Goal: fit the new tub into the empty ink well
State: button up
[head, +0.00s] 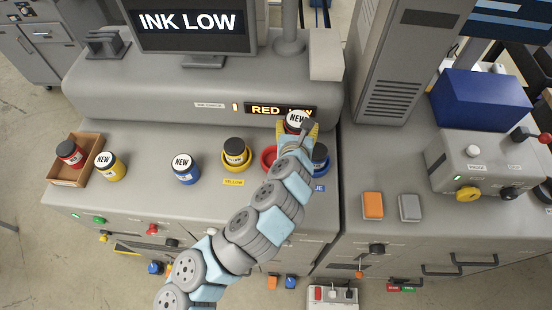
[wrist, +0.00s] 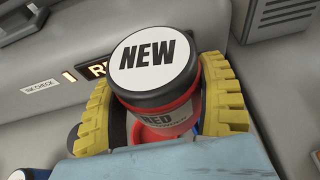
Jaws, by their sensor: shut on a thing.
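My gripper (head: 298,132) is shut on the new red tub (head: 296,119), with yellow fingers on both sides of it. In the wrist view the tub shows a white "NEW" lid (wrist: 145,58), a black rim and a "RED" label, and looks tilted in the picture. A red ring, the red ink well (head: 268,159), shows partly behind my arm, down and left of the tub in the head view. The tub appears to be above the deck and apart from the well; its base is hidden and its exact height cannot be told.
The yellow well (head: 236,165) and the blue well (head: 320,166), partly hidden, hold dark-lidded tubs. New yellow (head: 110,166) and blue (head: 185,169) tubs stand left. A wooden tray (head: 68,183) holds a red tub. The raised console displays "RED LOW" (head: 280,110) behind my gripper.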

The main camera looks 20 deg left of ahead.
jog(key=s+a+f+n+y+p, duration=0.2)
jog(key=s+a+f+y+p, duration=0.1)
jog(key=s+a, duration=0.9)
jog(key=shift+g, duration=0.4)
jog(key=w+d+f+b, duration=0.2)
jog(key=w+f, duration=0.1)
jog(key=w, duration=0.1)
jog(key=w+d+f+b, duration=0.2)
jog(key=w+f, duration=0.1)
jog(key=w+d+f+b, duration=0.2)
jog(key=w+f, duration=0.1)
jog(key=w, duration=0.1)
jog(key=shift+w+f, duration=0.35)
jog(key=shift+f, duration=1.6)
jog(key=shift+f, duration=0.3)
jog(key=o, duration=1.2)
